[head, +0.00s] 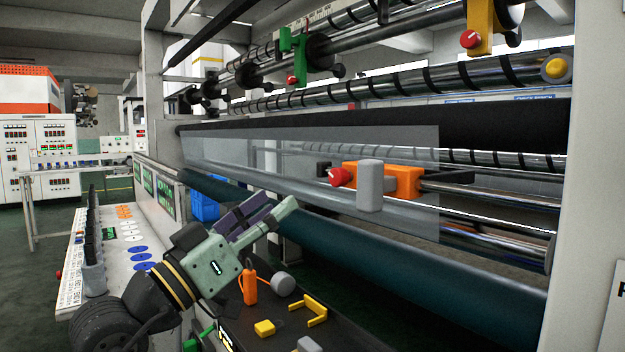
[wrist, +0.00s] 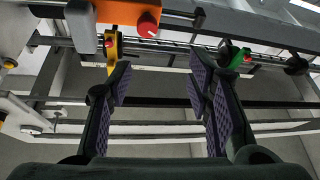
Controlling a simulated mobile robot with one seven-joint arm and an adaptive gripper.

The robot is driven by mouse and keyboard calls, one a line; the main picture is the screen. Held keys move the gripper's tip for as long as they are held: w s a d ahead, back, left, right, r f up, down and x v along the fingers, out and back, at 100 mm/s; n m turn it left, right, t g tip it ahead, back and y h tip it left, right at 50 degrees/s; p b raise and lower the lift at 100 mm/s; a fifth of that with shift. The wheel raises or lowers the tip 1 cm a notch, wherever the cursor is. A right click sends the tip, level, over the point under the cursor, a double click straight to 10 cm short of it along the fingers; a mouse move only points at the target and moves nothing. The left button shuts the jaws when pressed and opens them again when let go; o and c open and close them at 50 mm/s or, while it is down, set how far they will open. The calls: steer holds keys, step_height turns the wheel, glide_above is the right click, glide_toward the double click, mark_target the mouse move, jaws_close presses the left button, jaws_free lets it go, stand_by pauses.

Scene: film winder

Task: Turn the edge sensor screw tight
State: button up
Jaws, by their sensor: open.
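The edge sensor (head: 402,182) is an orange block on a horizontal bar, with a grey block at its front. Its red screw (head: 338,177) sticks out on the left side. In the wrist view the orange sensor body (wrist: 117,12) is at the top left, with the red screw (wrist: 147,25) at its right end. My gripper (head: 274,212) is lower left of the screw and apart from it. In the wrist view my gripper (wrist: 160,85) has its purple-padded fingers spread wide with nothing between them.
A green bracket (head: 301,55) and a yellow bracket (head: 482,25), each with a red knob, hang above. A dark tray below holds an orange bottle (head: 250,287) and yellow pieces (head: 312,311). A teal roller (head: 420,270) crosses below the sensor.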

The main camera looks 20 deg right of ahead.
mark_target(334, 179)
steer(key=shift+m+g, duration=0.4)
steer(key=shift+g, duration=0.4)
steer(key=p+x, duration=0.1)
steer(key=x, duration=0.3)
steer(key=s+p+x, duration=0.1)
steer(key=x, duration=0.2)
steer(key=d+p+x, duration=0.1)
steer(key=x, duration=0.3)
steer(key=shift+d+f+p, duration=0.2)
steer(key=shift+d+p, duration=0.05)
steer(key=shift+p, duration=0.1)
jaws_close()
